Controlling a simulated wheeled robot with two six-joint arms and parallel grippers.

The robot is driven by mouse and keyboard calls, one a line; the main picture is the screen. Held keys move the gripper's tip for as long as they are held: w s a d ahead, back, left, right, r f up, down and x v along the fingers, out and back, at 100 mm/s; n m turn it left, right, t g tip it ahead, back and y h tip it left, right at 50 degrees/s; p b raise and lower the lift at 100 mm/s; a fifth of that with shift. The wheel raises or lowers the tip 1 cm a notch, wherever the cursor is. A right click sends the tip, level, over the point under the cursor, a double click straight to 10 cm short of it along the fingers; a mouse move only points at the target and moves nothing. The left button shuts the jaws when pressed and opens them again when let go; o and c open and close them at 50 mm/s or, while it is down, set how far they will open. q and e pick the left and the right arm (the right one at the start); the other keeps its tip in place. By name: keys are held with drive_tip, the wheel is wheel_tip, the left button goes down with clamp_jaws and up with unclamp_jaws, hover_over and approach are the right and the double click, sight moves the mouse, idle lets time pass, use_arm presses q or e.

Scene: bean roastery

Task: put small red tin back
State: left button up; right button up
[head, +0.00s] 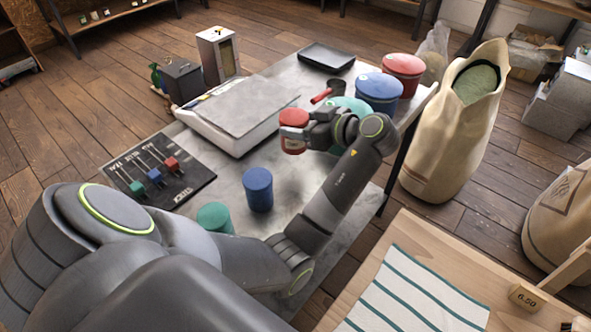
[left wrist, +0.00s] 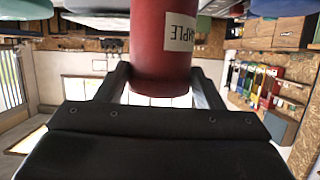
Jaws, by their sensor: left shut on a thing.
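The small red tin (head: 293,119) is held in my left gripper (head: 296,131), above the grey table (head: 300,180). In the left wrist view the red tin (left wrist: 163,50) stands between the two fingers of the left gripper (left wrist: 165,88), with a white label that reads upside down. The gripper is shut on it. A small blue tin (head: 258,189) and a small green tin (head: 214,218), partly hidden by my arm, stand on the near part of the table. My right gripper is not in view.
Large red (head: 403,74), blue (head: 379,92) and teal (head: 350,108) tins stand at the table's right end, by a red-handled scoop (head: 327,94). A white machine (head: 240,115), a black tray (head: 327,57) and a black mat (head: 160,172) with coloured-handled tools take up other room.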

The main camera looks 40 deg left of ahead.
use_arm(q)
wheel_tip(320, 180, down, 5)
drive_tip(key=shift+r+p, duration=0.15)
drive_tip(key=shift+p, duration=0.3)
wheel_tip(320, 180, down, 5)
drive_tip(key=shift+a+p, duration=0.1)
drive_tip(key=shift+p, duration=0.3)
drive_tip(key=o, duration=1.2)
drive_tip(key=shift+c, duration=0.2)
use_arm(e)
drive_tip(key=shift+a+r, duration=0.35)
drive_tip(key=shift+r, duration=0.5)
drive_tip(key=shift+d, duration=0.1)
